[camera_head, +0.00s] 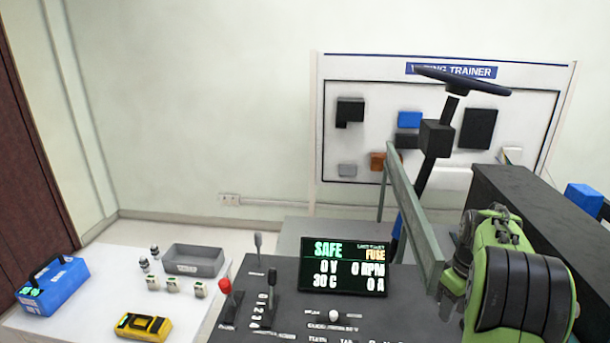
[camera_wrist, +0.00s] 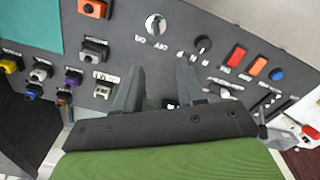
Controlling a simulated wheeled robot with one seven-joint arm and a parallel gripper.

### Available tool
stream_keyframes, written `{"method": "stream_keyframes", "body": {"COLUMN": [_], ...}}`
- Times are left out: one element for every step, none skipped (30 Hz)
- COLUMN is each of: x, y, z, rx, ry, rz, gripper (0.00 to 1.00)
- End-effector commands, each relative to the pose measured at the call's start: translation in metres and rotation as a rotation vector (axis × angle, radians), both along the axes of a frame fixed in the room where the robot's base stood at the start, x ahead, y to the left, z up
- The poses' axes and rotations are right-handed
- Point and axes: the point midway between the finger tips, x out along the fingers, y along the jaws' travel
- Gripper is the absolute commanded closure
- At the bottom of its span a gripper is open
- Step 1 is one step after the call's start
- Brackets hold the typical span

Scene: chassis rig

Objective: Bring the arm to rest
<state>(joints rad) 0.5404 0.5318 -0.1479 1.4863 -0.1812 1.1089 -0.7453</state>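My arm (camera_head: 515,275), green with dark bands, is bent at the lower right of the head view. My gripper (camera_wrist: 160,68) shows in the wrist view with its two grey fingers apart and nothing seen between them. The fingers point towards a grey control panel (camera_wrist: 125,30) that carries switches and plugs. A round silver switch (camera_wrist: 155,24) lies just beyond the fingertips. I cannot tell whether the fingertips touch the panel. In the head view the gripper's fingers are not clearly seen.
A dark console with a screen (camera_head: 346,266) reading SAFE stands in front, with a red-knobbed lever (camera_head: 226,288). A steering wheel (camera_head: 463,81) rises behind it. A white table (camera_head: 100,270) at left holds a blue box (camera_head: 55,289), yellow meter (camera_head: 143,326) and grey tray (camera_head: 194,260).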

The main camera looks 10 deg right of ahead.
Motion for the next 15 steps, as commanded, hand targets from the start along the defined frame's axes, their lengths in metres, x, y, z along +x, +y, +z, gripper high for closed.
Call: {"method": "stream_keyframes", "body": {"x": [0.0,-0.002,-0.008,-0.014,-0.021,-0.032,-0.042,-0.052,-0.068,-0.08,-0.093,-0.111,-0.124,-0.137,-0.153], "y": [0.018,0.031,0.053,0.071,0.089,0.111,0.127,0.142,0.162,0.175,0.188,0.203,0.213,0.222,0.231], "z": [0.018,0.03,0.046,0.058,0.069,0.082,0.09,0.097,0.105,0.109,0.112,0.114,0.114,0.113,0.11], "rx": [-0.008,-0.012,-0.016,-0.018,-0.02,-0.019,-0.018,-0.016,-0.012,-0.008,-0.004,0.004,0.011,0.017,0.027], "ry": [-0.03,-0.05,-0.08,-0.106,-0.131,-0.163,-0.187,-0.211,-0.243,-0.268,-0.292,-0.323,-0.347,-0.368,-0.395], "rz": [-0.003,-0.012,-0.026,-0.039,-0.054,-0.07,-0.083,-0.096,-0.111,-0.122,-0.132,-0.147,-0.157,-0.168,-0.181], "gripper": [0.61,0.61,0.61,0.61,0.61,0.61,0.61,0.61,0.61,0.61,0.61,0.61,0.61,0.61,0.61]}}
